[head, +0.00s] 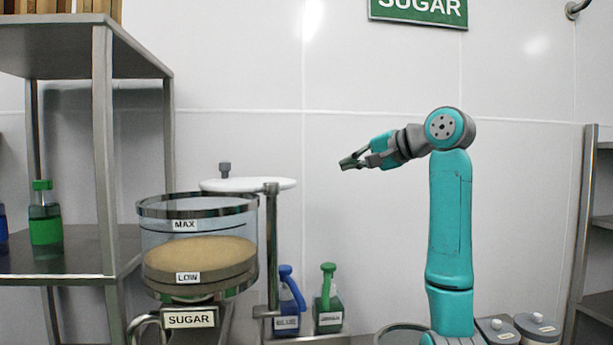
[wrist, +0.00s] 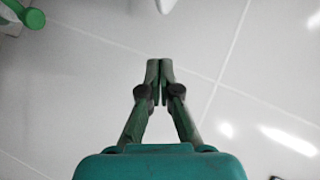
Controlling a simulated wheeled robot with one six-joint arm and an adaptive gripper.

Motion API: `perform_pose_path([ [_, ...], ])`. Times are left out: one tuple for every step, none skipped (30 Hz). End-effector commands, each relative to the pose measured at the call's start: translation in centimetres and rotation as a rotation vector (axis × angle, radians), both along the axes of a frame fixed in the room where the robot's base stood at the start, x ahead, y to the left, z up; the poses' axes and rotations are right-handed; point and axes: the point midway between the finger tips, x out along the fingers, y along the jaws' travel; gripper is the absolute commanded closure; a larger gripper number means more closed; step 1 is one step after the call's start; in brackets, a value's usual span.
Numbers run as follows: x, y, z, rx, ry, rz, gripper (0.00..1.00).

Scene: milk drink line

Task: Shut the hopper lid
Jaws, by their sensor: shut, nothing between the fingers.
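The sugar hopper (head: 200,222) is a clear round drum with dark metal rims, at the left of centre in the head view. Pale brown sugar fills it to between its LOW and MAX labels. The lid (head: 245,185) is a white disc with a grey knob (head: 224,170). It sits at the top of a metal post (head: 272,240), level and offset to the right of the hopper's rim, so the hopper looks at least partly uncovered. My gripper (head: 350,163) is shut and empty, in the air right of the lid and apart from it. Its closed fingertips show in the wrist view (wrist: 160,66).
A blue spray bottle (head: 288,300) and a green one (head: 328,302) stand right of the post. A metal shelf (head: 70,262) with a green-capped bottle (head: 45,215) is at the left. Lidded grey containers (head: 537,326) are at the lower right. Open air lies between gripper and lid.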

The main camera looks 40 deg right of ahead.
Motion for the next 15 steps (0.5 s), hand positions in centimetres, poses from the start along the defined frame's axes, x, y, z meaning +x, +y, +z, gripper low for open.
perform_pose_path([
  [0.4,0.1,-0.1,0.001,0.002,0.001,1.0],
  [0.7,0.1,-0.2,0.002,0.001,0.002,1.0],
  [1.1,0.2,-0.4,0.003,0.001,0.003,1.0],
  [1.5,0.2,-0.5,0.003,0.0,0.003,1.0],
  [1.9,0.2,-0.6,0.003,0.001,0.003,1.0],
  [2.6,0.3,-0.8,0.003,0.002,0.003,1.0],
  [3.2,0.3,-1.0,0.003,0.002,0.004,1.0],
  [3.7,0.4,-1.1,0.003,0.001,0.004,1.0],
  [4.4,0.4,-1.4,0.003,0.001,0.003,1.0],
  [5.0,0.4,-1.6,0.003,0.003,0.004,1.0],
  [5.5,0.5,-1.7,0.003,0.002,0.004,1.0],
  [6.2,0.5,-1.9,0.003,0.0,0.003,1.0],
  [6.8,0.5,-2.1,0.003,0.001,0.003,1.0],
  [7.3,0.6,-2.3,0.003,0.003,0.004,1.0],
  [8.0,0.6,-2.5,0.003,0.001,0.004,1.0],
])
